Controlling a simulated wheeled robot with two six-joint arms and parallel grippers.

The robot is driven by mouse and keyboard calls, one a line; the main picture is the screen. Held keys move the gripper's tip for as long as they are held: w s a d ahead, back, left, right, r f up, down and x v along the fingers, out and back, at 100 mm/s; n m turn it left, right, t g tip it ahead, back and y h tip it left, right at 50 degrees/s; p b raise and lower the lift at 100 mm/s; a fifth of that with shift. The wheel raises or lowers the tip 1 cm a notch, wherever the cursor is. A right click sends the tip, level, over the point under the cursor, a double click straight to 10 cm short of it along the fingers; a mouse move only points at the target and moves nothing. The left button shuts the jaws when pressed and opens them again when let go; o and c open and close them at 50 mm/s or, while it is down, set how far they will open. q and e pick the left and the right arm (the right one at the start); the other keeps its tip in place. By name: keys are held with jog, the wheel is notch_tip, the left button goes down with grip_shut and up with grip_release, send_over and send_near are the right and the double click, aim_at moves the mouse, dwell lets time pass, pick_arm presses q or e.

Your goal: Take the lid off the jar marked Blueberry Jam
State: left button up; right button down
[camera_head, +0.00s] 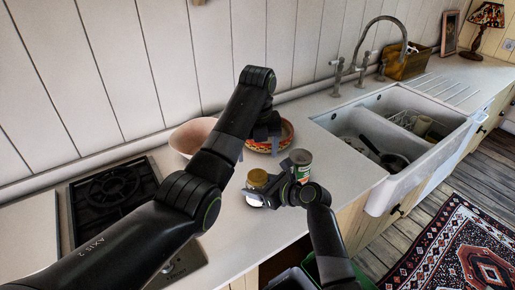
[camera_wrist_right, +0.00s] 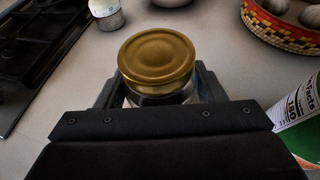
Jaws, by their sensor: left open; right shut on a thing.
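A jar with a gold lid (camera_head: 257,178) stands on the counter near its front edge. In the right wrist view its round gold lid (camera_wrist_right: 157,55) is on top of the glass, and the label cannot be read. My right gripper (camera_head: 265,196) is shut on the jar's body, just below the lid; its fingers lie on both sides of the glass in the right wrist view (camera_wrist_right: 158,97). My left gripper (camera_head: 262,138) is open and empty. It hangs above the counter, beyond the jar and in front of the woven basket.
A green and white can (camera_head: 301,167) stands close to the right of the jar. A patterned basket (camera_head: 287,132) and a pink bowl (camera_head: 187,137) are behind. The hob (camera_head: 112,195) is at left, the sink (camera_head: 383,152) at right. Another small container (camera_wrist_right: 106,15) shows in the wrist view.

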aim_at(257, 175)
pick_arm(q)
notch_tip(257, 175, down, 8)
jog(key=shift+r, duration=0.25)
